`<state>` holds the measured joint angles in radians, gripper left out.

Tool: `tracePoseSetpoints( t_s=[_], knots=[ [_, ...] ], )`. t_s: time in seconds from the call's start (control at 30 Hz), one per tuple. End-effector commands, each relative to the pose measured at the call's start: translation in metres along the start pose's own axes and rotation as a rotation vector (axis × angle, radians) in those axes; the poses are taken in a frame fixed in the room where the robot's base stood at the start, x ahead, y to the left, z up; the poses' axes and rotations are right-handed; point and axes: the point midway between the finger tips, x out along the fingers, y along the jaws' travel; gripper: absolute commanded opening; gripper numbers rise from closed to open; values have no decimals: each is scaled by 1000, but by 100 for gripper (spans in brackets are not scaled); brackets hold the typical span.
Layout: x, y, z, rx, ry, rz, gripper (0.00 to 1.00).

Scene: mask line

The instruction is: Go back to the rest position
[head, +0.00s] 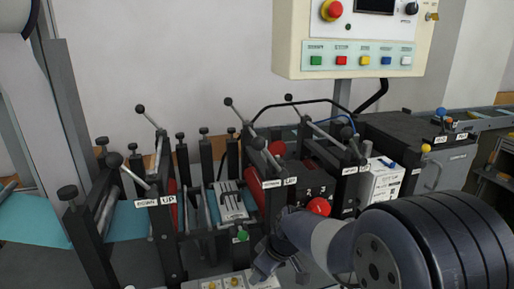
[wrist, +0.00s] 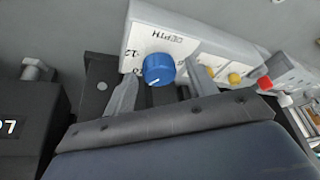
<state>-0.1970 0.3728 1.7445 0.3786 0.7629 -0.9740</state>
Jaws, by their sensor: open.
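My gripper shows in the wrist view (wrist: 161,74) with its two grey fingers apart. A blue knob (wrist: 157,68) with a white mark, on a white panel marked DEPTH, shows between the fingers. I cannot tell whether the fingers touch it. In the head view my gripper (head: 264,268) is low at the bottom centre, close to the front panel (head: 208,284) of the mask line. My arm comes in from the lower right and hides part of the machine. The blue knob is not clearly visible in the head view.
Upright lever handles with ball tips (head: 141,109) stand along the line. A control box (head: 348,60) with coloured buttons hangs above. A white box (head: 381,181) stands behind my arm.

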Motion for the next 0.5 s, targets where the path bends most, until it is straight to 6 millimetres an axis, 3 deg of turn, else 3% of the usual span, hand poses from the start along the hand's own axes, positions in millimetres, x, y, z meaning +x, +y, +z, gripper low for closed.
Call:
tracePoseSetpoints(
  t_s=[0.5],
  knots=[
    [-3, 3, -1, -312, 0, -131, 54]
  ],
)
